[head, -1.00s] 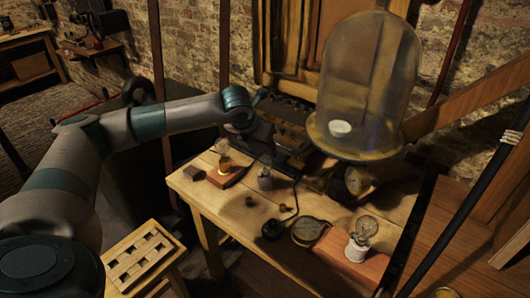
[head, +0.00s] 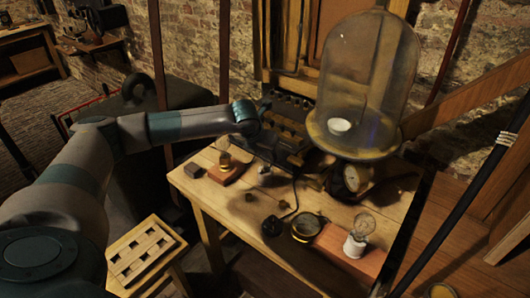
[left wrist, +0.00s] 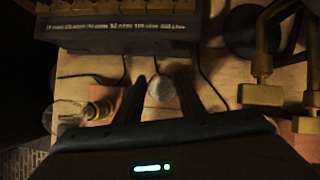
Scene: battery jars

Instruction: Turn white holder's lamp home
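The white holder (head: 354,246) stands upright on a reddish block at the front right of the table in the head view. A clear glass lamp (head: 364,224) sits in it; I cannot tell how far it is turned. My left gripper is far from it, over the back left of the table, and its fingers are hard to make out there. In the left wrist view my left gripper (left wrist: 162,78) has its dark fingers apart, on either side of a round grey thing (left wrist: 160,88), with no clear contact. My right gripper is in neither view.
Another lamp (head: 224,160) in a brass holder stands on a red block at the left. A glass dome (head: 365,70) stands at the back right. A round dial (head: 305,228), a dark round piece (head: 272,226) and cables lie mid-table. A slotted wooden rack (head: 143,252) stands front left.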

